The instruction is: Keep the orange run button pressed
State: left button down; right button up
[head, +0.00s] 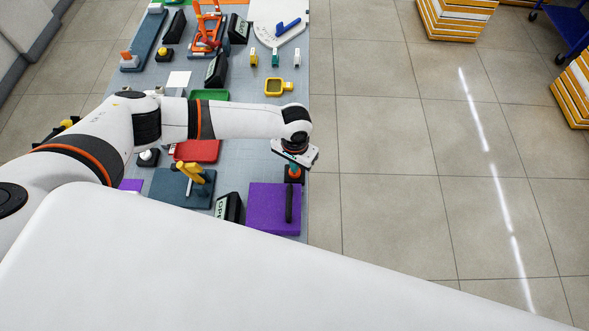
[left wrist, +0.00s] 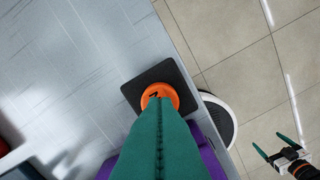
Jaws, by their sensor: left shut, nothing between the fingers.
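The orange run button (left wrist: 155,91) sits on a dark square base near the table's right edge. It shows in the head view (head: 294,177) below my left gripper. My left gripper (head: 293,167) is shut and empty, pointing down at the button. In the left wrist view its teal fingertips (left wrist: 159,100) overlap the button's top and hide part of it. They look to be on it, but I cannot tell how far it is pushed in. My right gripper (left wrist: 275,147) shows only in the left wrist view, off the table at lower right, with its teal fingers apart.
A purple block with a dark handle (head: 268,205) stands just in front of the button. A yellow frame (head: 279,87) lies behind it. A red tray (head: 198,150) and a dark blue fixture (head: 180,190) are to the left.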

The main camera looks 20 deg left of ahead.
pick_arm(q)
jog(key=shift+f, duration=0.6)
dwell(0.5)
jog(key=shift+r, duration=0.15)
dwell(0.4)
notch_tip(320, 180, up, 6)
jog(key=p, duration=0.6)
jog(key=shift+p, duration=0.35)
dwell(0.6)
